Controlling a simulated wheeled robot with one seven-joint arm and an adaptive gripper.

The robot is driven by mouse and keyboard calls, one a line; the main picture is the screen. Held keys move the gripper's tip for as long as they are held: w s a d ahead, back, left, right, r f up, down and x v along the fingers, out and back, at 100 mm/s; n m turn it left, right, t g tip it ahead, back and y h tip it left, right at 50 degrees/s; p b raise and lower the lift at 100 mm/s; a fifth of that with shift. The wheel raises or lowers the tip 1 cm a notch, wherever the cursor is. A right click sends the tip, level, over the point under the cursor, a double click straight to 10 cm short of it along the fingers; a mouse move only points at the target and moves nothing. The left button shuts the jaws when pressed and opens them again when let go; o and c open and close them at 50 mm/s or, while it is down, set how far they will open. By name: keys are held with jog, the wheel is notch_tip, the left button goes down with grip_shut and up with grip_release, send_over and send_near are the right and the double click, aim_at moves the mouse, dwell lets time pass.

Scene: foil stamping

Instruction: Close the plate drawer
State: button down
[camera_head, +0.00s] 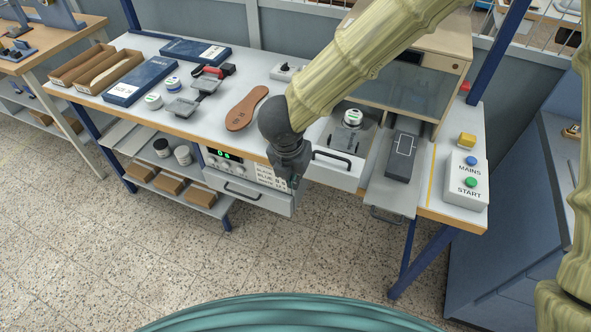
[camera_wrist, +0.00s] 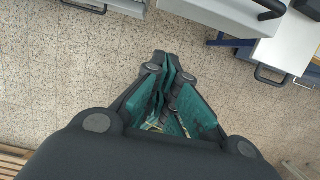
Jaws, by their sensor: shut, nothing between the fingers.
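My gripper (camera_head: 292,182) is shut and empty, pointing down in front of the bench. In the wrist view its fingertips (camera_wrist: 172,62) meet above bare floor. A pale drawer with a dark bar handle (camera_head: 331,158) stands out from the bench just right of my gripper. A lower pale drawer (camera_head: 262,200) with its own handle is to the left, under the control panel. I cannot tell which is the plate drawer. Both fronts also show along the top of the wrist view, with one handle at left (camera_wrist: 87,5) and another at right (camera_wrist: 270,10). My gripper touches neither handle there.
A sliding tray (camera_head: 390,197) carrying a dark block (camera_head: 402,157) juts out at right. The MAINS and START button box (camera_head: 461,180) stands beyond it. A brown sole (camera_head: 246,108), tins and blue boxes lie on the bench. The floor in front is clear.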

jog(key=w+d+f+p, duration=0.1)
jog(key=w+f+p, duration=0.2)
jog(key=w+f, duration=0.2)
jog(key=shift+w+d+f, duration=0.25)
jog(key=shift+d+f, duration=0.1)
jog(key=shift+f, duration=0.55)
jog(key=shift+w+d, duration=0.1)
